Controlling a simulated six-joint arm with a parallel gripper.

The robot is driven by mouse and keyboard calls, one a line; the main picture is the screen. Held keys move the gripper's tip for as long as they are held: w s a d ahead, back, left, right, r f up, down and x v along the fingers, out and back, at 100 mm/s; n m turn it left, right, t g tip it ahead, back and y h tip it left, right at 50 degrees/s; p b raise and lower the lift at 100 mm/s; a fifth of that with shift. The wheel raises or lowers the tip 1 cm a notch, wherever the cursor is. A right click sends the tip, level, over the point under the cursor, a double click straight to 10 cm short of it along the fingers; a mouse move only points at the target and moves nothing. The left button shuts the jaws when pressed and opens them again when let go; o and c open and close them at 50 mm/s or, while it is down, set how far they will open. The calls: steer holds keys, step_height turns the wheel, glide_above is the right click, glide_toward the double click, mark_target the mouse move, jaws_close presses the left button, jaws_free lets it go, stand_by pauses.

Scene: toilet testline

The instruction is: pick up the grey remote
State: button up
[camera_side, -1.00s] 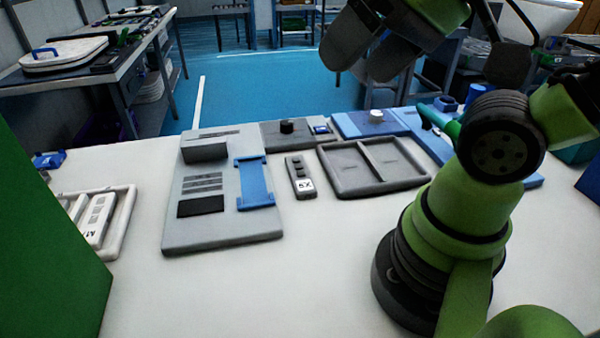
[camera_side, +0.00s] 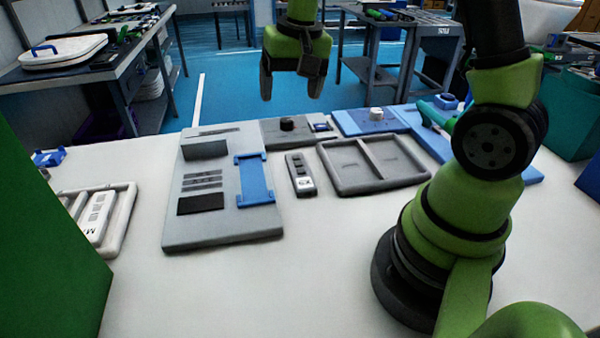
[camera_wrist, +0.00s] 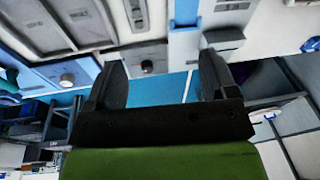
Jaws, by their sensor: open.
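The grey remote (camera_side: 299,174) lies flat on the white table in the side view, with dark buttons and a white label at its near end. It lies between a blue bracket (camera_side: 255,181) and a grey tray (camera_side: 327,160). In the wrist view the remote (camera_wrist: 137,15) is partly visible at the top edge, left of centre. My gripper (camera_side: 290,92) is open and empty, pointing down, high above and beyond the far edge of the table. In the wrist view its two fingers (camera_wrist: 163,62) are spread apart with nothing between them.
A grey panel (camera_side: 221,224) carries the blue bracket on the remote's left. The two-compartment tray is close on its right. Beyond it stands a grey block with a black knob (camera_side: 287,125); a blue block with a white knob (camera_side: 376,114) is farther right. The front table is clear.

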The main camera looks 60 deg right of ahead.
steer(key=w+d+f+m+g, duration=0.15)
steer(key=d+f, duration=0.35)
steer(key=f, duration=0.5)
glide_above(298, 163)
steer(key=shift+g, duration=0.35)
steer(key=f, duration=0.4)
steer(key=shift+s+a+f, duration=0.15)
steer(key=shift+a+f, duration=0.05)
steer(key=shift+d+f, duration=0.15)
steer(key=shift+f, duration=1.4)
steer(key=shift+d+f, duration=0.1)
steer(key=shift+f, duration=1.4)
steer(key=c, duration=1.1)
steer(key=shift+o, duration=0.2)
steer(key=shift+r, duration=0.1)
